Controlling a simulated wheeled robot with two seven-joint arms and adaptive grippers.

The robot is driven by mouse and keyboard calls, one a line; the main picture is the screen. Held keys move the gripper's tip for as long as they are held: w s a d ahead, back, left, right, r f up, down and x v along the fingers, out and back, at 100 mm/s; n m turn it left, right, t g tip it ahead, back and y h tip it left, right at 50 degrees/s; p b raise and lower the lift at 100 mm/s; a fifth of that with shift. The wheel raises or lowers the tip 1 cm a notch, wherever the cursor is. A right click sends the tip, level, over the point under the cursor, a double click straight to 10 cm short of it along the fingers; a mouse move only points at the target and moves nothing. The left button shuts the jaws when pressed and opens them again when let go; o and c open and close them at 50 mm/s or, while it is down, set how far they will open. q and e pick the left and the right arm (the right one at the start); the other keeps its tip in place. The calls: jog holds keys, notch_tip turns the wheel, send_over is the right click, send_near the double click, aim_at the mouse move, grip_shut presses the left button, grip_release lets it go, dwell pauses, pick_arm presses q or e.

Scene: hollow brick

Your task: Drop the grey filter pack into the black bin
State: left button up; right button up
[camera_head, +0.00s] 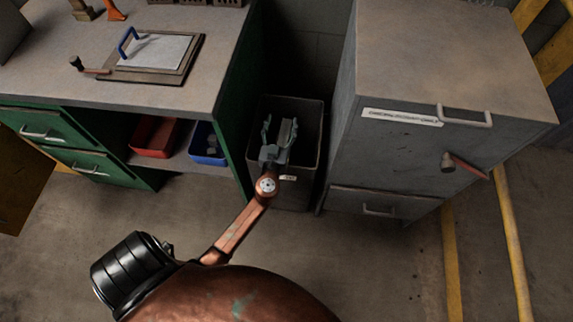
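The black bin (311,185) stands on the floor between the green workbench and the grey cabinet. My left gripper (279,128) is over the bin's opening, reaching in from the near side. Its left finger stands apart from a grey block, with a dark gap between them, so the gripper looks open. This block, seemingly the grey filter pack (288,131), shows at the right finger, within the bin's outline. Whether it still touches that finger or how deep it sits cannot be told. My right gripper is not in view.
The green workbench (230,125) is close to the bin's left, with a red tray (153,138) and a blue tray (207,145) on its shelf. The grey cabinet (400,150) closely bounds the bin's right. The floor (385,260) in front is clear.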

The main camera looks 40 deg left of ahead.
pick_arm(q)
jog(key=shift+o, duration=0.5)
jog(key=shift+f, duration=0.1)
jog(key=v, duration=1.2)
